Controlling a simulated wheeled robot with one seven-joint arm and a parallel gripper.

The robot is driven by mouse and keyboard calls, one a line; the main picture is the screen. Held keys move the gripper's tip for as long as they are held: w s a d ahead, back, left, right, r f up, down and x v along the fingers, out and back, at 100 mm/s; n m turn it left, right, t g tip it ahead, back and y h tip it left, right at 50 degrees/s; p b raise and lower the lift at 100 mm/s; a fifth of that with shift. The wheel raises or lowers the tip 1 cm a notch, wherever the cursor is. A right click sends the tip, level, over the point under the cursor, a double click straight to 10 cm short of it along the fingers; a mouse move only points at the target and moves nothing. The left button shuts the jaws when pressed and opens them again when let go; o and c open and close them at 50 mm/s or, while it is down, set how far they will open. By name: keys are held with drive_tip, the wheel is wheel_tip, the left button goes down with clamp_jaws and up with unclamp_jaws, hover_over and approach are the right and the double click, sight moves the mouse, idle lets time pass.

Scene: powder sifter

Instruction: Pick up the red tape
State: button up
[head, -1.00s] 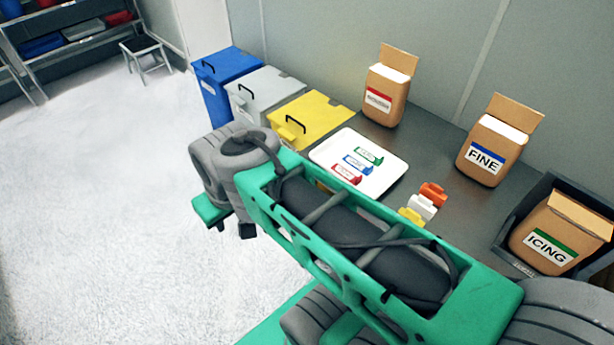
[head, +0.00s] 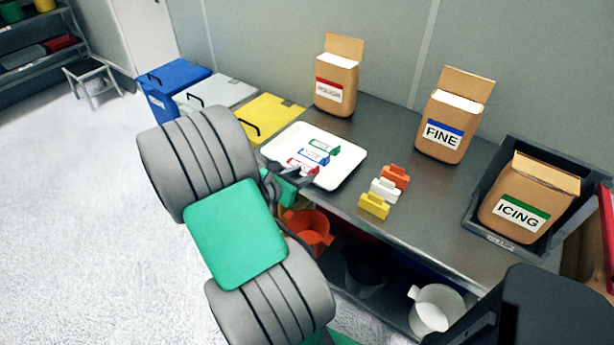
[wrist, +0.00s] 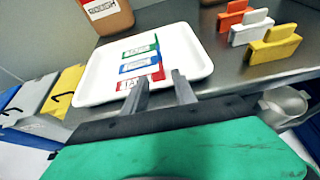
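The red tape (head: 301,166) is a small red piece with a white label, lying on the white tray (head: 352,165) at the near end of a row. A blue one (head: 312,155) and a green one (head: 326,147) lie beyond it. In the wrist view the red tape (wrist: 128,85) is partly hidden by a finger. My gripper (wrist: 161,79) is open, its two fingers apart at the tray's near edge. In the head view my arm partly covers the gripper (head: 292,178).
Orange (head: 396,176), white (head: 384,191) and yellow clips (head: 374,206) stand on the metal table (head: 440,193) right of the tray. Paper bags marked FINE (head: 453,120) and ICING (head: 527,200) stand further right. Blue, grey and yellow bins (head: 268,118) stand left. Buckets sit below.

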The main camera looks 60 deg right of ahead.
sight(314, 169)
drive_tip(key=x, duration=0.8)
drive_tip(key=shift+s+r, duration=0.15)
drive_tip(key=shift+s, duration=0.05)
clamp_jaws()
